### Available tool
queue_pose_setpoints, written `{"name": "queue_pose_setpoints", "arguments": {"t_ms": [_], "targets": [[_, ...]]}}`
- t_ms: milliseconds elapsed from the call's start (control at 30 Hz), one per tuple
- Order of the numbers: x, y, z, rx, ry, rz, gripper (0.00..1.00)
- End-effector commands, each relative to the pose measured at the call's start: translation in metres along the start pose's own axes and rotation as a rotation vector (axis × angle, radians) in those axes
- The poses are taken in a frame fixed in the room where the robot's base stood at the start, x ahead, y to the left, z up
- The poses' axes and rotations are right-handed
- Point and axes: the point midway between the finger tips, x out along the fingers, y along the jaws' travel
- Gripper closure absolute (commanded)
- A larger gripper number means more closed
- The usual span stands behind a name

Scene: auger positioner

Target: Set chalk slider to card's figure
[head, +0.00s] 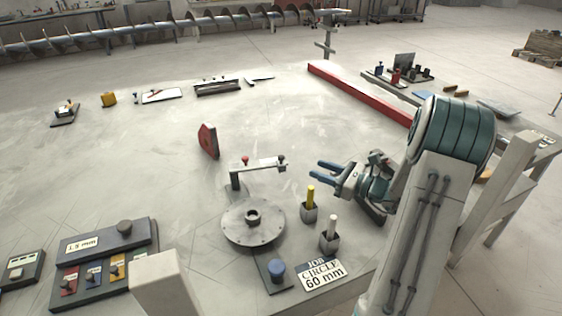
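The job card (321,274) lies flat at the front of the table and reads "JOB CIRCLE 60 mm". A pale horizontal bar (262,166) stands on a dark post behind the round plate. It carries a red knob near its left end and a dark knob (282,160) at its right end. I cannot tell which part is the chalk slider, and no scale reading is legible. My gripper (316,173) has two blue fingers pointing left, spread apart with nothing between them. It is to the right of the bar and apart from it.
A round metal plate (253,222) with a central hub sits in front of the bar. Yellow (310,197) and white (332,228) sticks stand in grey blocks nearby. A blue knob (277,267) is beside the card. A red block (208,141) stands behind. Labelled panels are front left.

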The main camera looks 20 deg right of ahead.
Motion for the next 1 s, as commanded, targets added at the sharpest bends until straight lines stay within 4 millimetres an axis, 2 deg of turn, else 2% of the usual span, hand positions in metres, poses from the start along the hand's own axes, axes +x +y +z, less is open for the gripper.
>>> {"name": "queue_pose_setpoints", "arguments": {"t_ms": [133,267,700,833,1000], "targets": [[0.003,-0.001,-0.004,0.003,-0.003,-0.003,0.61],[0.018,-0.001,-0.004,0.002,-0.002,-0.001,0.61],[0.107,0.0,-0.003,0.001,-0.001,0.001,0.61],[0.124,-0.001,-0.004,0.002,0.0,-0.001,0.61],[0.136,-0.001,-0.004,0.001,-0.001,-0.003,0.61]]}}
